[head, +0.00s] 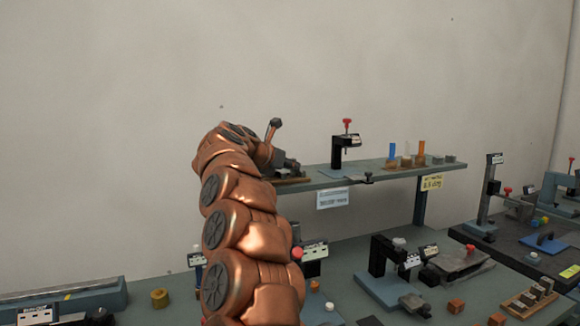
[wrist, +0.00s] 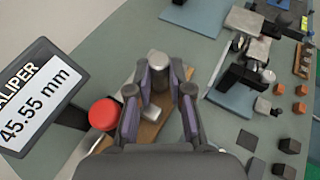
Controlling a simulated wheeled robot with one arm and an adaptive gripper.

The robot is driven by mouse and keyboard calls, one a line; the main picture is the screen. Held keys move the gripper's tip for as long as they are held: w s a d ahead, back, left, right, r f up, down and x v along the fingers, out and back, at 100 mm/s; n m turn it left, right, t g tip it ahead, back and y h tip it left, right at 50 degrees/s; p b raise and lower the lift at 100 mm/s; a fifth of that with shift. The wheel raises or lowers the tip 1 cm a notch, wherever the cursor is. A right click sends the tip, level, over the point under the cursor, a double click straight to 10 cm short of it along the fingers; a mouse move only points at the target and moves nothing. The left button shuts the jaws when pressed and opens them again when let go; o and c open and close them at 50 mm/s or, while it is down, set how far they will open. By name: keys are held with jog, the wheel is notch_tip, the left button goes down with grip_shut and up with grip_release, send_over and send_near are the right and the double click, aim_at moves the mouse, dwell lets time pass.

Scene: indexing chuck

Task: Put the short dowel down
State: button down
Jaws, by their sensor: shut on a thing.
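The short dowel appears as a grey, round-ended piece (wrist: 158,66) between the fingers in the wrist view. My gripper (wrist: 159,90) is shut on it, with dark, purple-padded fingers on both sides. In the head view, my gripper (head: 286,166) is at the left end of the raised shelf (head: 360,176), and I cannot make out the dowel there. In the wrist view a brown wooden board (wrist: 147,134) shows below and between the fingers. I cannot tell whether the dowel touches anything beneath.
A caliper display (wrist: 38,95) reading 45.55 mm and a red knob (wrist: 103,114) are close left of the fingers. A clamp stand (head: 341,150) and a rack with coloured pieces (head: 407,163) stand farther right on the shelf. Several fixtures and small blocks crowd the bench below.

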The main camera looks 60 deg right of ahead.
jog(key=shift+f, duration=0.2)
jog(key=c, duration=1.3)
grip_release()
jog(key=shift+r, duration=0.1)
jog(key=shift+c, duration=0.2)
jog(key=shift+r, duration=0.1)
jog(key=shift+r, duration=0.15)
jog(key=b+v, duration=0.2)
jog(key=v, duration=1)
